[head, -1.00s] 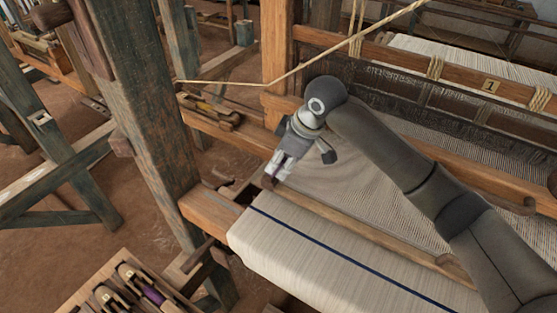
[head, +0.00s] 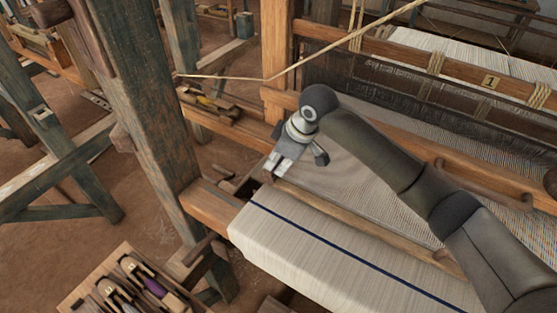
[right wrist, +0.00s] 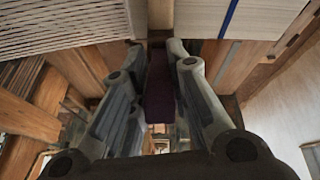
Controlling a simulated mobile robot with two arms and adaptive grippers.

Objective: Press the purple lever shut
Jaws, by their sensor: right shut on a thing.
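My right gripper (head: 272,171) reaches down beside the near-left corner of the loom's cloth. In the right wrist view my right gripper (right wrist: 160,85) has its two fingers on either side of a dark purple bar, the purple lever (right wrist: 159,92), and is shut on it. The lever's ends are partly hidden, and its angle is hard to judge. In the head view the lever is hidden by the gripper and the frame. My left gripper is not in view.
The woven cloth (head: 330,255) with a blue stripe lies right of the gripper. A thick wooden post (head: 150,110) stands to the left. A wooden tray (head: 75,302) with shuttles, one carrying purple thread, is at the lower left. A cord crosses above.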

